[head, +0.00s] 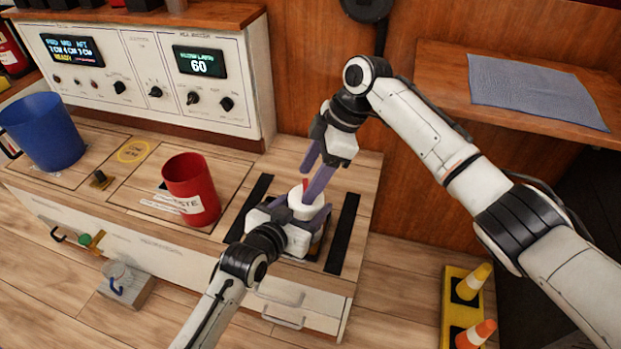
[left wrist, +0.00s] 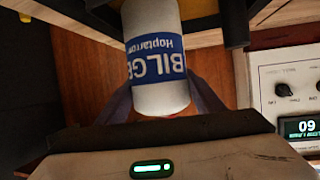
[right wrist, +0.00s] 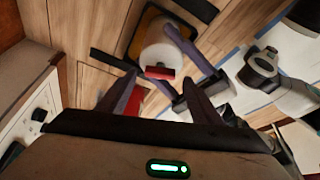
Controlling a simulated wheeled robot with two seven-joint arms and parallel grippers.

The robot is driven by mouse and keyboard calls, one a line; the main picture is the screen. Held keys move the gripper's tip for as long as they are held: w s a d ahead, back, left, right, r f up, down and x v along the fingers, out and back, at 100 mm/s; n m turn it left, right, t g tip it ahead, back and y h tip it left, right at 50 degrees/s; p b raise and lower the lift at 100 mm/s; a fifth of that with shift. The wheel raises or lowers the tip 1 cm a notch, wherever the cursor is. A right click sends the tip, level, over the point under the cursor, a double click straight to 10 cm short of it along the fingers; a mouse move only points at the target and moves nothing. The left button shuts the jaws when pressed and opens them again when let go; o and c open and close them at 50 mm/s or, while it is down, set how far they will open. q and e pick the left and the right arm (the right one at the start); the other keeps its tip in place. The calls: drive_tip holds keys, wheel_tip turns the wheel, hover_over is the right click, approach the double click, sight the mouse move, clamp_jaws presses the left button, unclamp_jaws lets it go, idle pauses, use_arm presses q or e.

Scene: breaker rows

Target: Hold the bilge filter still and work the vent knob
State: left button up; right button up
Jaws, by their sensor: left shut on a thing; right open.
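The bilge filter (head: 306,207) is a white upright cylinder on the counter, between two black strips. Its blue BILGE label shows in the left wrist view (left wrist: 157,64). The red vent knob (right wrist: 160,72) is a flat bar on its top. My left gripper (head: 291,216) is shut on the filter body from the front, with purple fingers on either side of it. My right gripper (head: 317,177) is open just above the filter, pointing down. In the right wrist view the knob appears between its two fingers; I cannot tell whether they touch it. The right fingers partly hide the knob in the head view.
A red cup (head: 191,190) stands left of the filter, and a blue pitcher (head: 42,132) is farther left. A white control panel (head: 150,80) with a display reading 60 rises behind. A shelf with a grey mat (head: 535,88) is at right.

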use_arm(q)
drive_tip(key=shift+s+d, duration=0.1)
use_arm(e)
wheel_tip(320, 180, up, 9)
idle(0.6)
use_arm(q)
drive_tip(key=o, duration=1.6)
use_arm(e)
drive_tip(key=shift+f, duration=0.1)
use_arm(q)
drive_tip(key=v, duration=1.2)
